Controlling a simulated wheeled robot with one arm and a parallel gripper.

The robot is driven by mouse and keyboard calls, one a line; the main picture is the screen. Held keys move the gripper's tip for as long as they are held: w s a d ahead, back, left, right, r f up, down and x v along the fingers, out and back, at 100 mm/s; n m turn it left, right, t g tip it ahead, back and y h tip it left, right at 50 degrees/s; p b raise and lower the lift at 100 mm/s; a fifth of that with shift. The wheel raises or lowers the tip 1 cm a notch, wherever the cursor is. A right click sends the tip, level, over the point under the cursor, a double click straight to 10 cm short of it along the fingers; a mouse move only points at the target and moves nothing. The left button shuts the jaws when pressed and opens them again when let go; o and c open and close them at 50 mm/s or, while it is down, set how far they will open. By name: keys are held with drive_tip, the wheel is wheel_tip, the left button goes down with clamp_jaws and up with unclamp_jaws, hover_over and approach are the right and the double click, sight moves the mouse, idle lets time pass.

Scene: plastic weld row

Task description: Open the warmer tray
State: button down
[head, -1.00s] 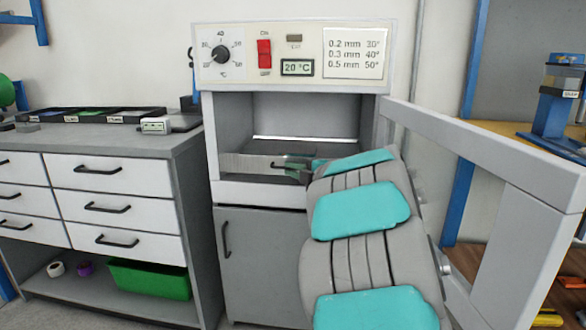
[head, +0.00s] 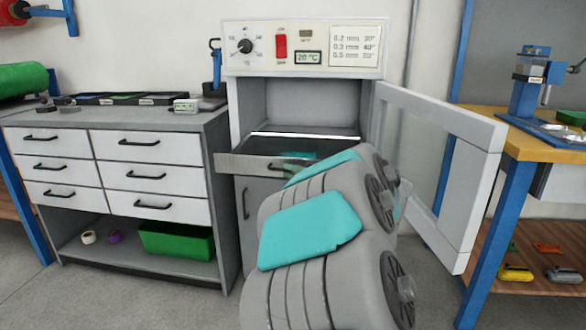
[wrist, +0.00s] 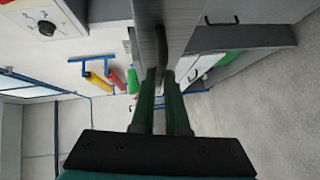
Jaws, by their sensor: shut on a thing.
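The warmer (head: 300,48) is a grey cabinet with a control panel and an open bay, its white-framed door (head: 485,150) swung out to the right. The warmer tray (head: 240,164) sticks forward out of the bay; its grey front extends past the cabinet face.
A grey drawer unit (head: 140,172) stands left, with a green bin (head: 178,240) on its lower shelf. A yellow-topped bench (head: 530,147) with blue legs stands right, near the open door. Grey floor is clear at lower left.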

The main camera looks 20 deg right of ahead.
drive_tip(key=shift+s+a, duration=0.5)
drive_tip(key=shift+s, duration=0.3)
drive_tip(key=c, duration=0.9)
unclamp_jaws()
drive_tip(key=v, duration=0.7)
drive_tip(key=shift+s+d, duration=0.1)
drive_tip(key=shift+s, duration=0.25)
drive_tip(key=shift+p, duration=0.3)
